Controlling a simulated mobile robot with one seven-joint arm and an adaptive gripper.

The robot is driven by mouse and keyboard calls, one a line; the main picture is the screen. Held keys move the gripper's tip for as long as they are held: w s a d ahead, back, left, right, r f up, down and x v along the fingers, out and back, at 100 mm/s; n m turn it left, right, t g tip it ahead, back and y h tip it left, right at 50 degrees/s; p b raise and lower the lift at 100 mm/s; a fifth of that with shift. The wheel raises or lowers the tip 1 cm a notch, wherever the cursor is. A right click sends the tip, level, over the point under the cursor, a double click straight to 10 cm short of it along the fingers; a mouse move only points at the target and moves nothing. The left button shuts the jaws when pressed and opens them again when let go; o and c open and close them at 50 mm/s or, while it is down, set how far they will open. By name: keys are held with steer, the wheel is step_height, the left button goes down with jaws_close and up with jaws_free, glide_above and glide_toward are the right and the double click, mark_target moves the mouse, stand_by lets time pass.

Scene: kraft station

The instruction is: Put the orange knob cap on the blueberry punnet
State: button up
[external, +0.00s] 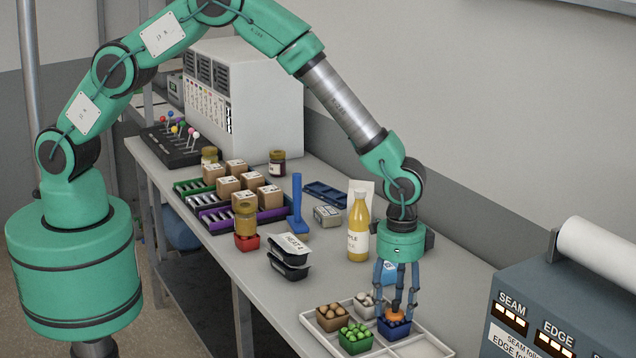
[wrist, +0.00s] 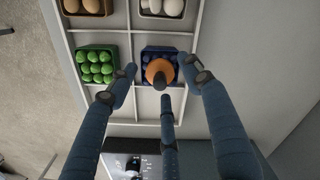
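The orange knob cap (wrist: 154,68) rests on the blueberries in the dark blue punnet (external: 393,328), with its dark knob facing up. Dark blue berries show around the cap's edge in the wrist view, where the punnet (wrist: 147,52) sits in one compartment of a white divided tray. My three-fingered gripper (wrist: 161,79) points down right above the punnet. Its fingers are spread around the cap, with visible gaps to it in the wrist view, and hold nothing. In the external view the fingers partly hide the cap (external: 395,317).
The white tray (external: 441,345) also holds green items (external: 356,338), brown eggs or nuts (external: 332,317) and pale items (external: 365,304) in punnets. A yellow bottle (external: 359,235) stands behind my gripper. Black stacked trays (external: 289,262) lie left. A blue-grey machine (external: 530,320) stands right.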

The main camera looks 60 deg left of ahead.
mark_target(396, 300)
steer(key=shift+r, duration=0.15)
step_height(396, 300, up, 12)
stand_by(0.8)
stand_by(0.7)
